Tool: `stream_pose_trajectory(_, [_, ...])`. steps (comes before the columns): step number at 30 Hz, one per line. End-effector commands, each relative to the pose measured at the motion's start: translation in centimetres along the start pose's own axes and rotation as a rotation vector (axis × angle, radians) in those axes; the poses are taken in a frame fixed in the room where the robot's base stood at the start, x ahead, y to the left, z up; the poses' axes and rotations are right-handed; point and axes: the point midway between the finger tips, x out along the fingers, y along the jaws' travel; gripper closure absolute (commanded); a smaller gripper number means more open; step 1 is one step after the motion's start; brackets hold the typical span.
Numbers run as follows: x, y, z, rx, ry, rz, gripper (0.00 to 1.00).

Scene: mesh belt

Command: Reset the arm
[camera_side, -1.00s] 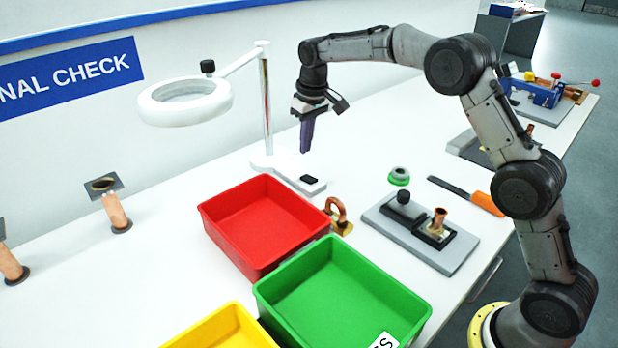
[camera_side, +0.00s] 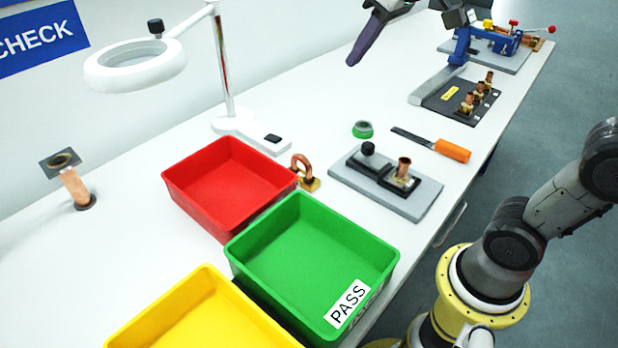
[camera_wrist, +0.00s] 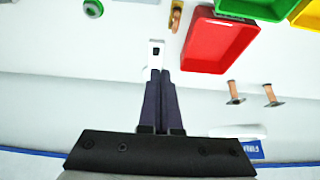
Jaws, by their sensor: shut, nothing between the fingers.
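My gripper (camera_side: 352,62) hangs above the back of the white table, near the top edge of the side view, with dark purple fingers pointing down and left. In the wrist view its two fingers (camera_wrist: 163,76) lie together, shut, with nothing between them. It is clear of the table and apart from the bins. The upper part of my arm is cut off by the top of the side view.
Red (camera_side: 240,165), green (camera_side: 375,240) and yellow (camera_side: 205,290) bins stand in front. A magnifier lamp (camera_side: 110,72) rises at left. A grey fixture (camera_side: 425,195), orange-handled tool (camera_side: 452,150), copper U-bend (camera_side: 303,165) and dark rack (camera_side: 440,100) lie right.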

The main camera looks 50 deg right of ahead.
Motion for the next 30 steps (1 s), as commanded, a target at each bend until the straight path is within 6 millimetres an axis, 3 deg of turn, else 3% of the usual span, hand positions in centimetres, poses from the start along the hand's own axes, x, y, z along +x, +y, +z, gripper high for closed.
stream_pose_trajectory(3, [-1.4, -0.1, 5.3, 0.0, 0.032, 0.0, 1.0])
stream_pose_trajectory(6, [-1.4, -0.2, 9.8, 0.001, 0.049, -0.001, 1.0])
stream_pose_trajectory(9, [-0.5, -0.3, 14.2, 0.002, 0.052, -0.001, 1.0])
stream_pose_trajectory(13, [1.3, -0.3, 18.2, 0.004, 0.032, -0.001, 1.0])
stream_pose_trajectory(18, [3.2, -0.3, 20.4, 0.007, -0.012, -0.001, 1.0])
stream_pose_trajectory(30, [3.2, -0.3, 20.1, 0.009, -0.001, -0.001, 1.0])
